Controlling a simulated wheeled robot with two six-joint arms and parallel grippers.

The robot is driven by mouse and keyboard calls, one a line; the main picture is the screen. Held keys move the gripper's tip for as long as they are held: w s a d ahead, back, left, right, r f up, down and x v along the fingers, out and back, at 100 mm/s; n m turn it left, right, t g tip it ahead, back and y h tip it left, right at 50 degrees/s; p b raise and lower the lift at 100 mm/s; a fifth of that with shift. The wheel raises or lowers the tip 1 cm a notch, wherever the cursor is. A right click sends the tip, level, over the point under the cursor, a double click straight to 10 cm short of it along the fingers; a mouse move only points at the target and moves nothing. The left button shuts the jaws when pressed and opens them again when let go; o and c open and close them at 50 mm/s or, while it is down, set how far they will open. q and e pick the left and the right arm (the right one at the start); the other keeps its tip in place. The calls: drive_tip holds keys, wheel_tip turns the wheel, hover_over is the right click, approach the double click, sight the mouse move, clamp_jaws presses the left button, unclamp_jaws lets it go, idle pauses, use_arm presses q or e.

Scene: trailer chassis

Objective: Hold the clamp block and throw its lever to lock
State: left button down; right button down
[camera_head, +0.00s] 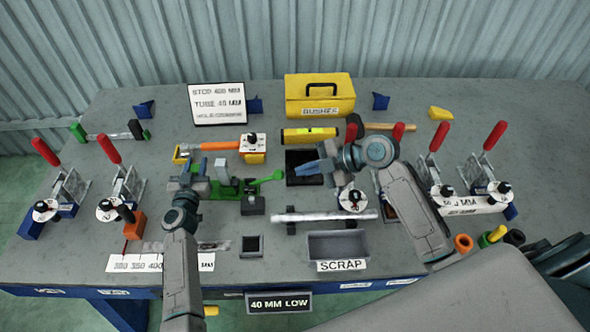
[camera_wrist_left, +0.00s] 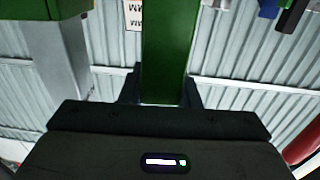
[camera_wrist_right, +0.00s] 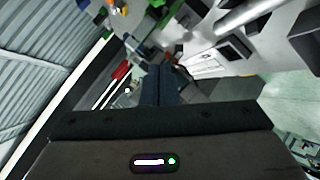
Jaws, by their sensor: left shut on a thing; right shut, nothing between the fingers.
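The green clamp block (camera_head: 222,188) stands on the bench left of centre. Its green lever (camera_head: 265,179) reaches out to the right, nearly level, with a rounded end. My left gripper (camera_head: 196,184) is shut on the block's left part. In the left wrist view a green upright part of the clamp block (camera_wrist_left: 166,50) sits between the fingers. My right gripper (camera_head: 303,171) is shut and empty, a little right of the lever's end and apart from it. Its closed fingers (camera_wrist_right: 159,85) show in the right wrist view. The left gripper's arm hides some of the block.
A black tray (camera_head: 291,180) lies beneath the right gripper. A silver tube (camera_head: 325,216) rests on supports in front, beside the grey scrap bin (camera_head: 338,243). An orange-handled tool (camera_head: 222,146) lies behind the block. Red-handled toggle clamps (camera_head: 128,180) stand on both sides.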

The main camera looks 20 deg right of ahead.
sight(266, 179)
drive_tip(key=w+a+f, duration=0.4)
drive_tip(key=w+f, duration=0.2)
drive_tip(key=f, duration=0.1)
drive_tip(key=shift+w+a+f, duration=0.15)
drive_tip(key=shift+w+f, duration=0.05)
drive_tip(key=shift+f, duration=0.1)
drive_tip(key=shift+s+d+f, duration=0.15)
drive_tip(key=shift+d+f, duration=0.25)
drive_tip(key=shift+f, duration=0.2)
drive_tip(key=shift+s+d+f, duration=0.15)
drive_tip(key=shift+d+f, duration=0.2)
drive_tip(key=shift+f, duration=0.2)
drive_tip(key=shift+r, duration=0.1)
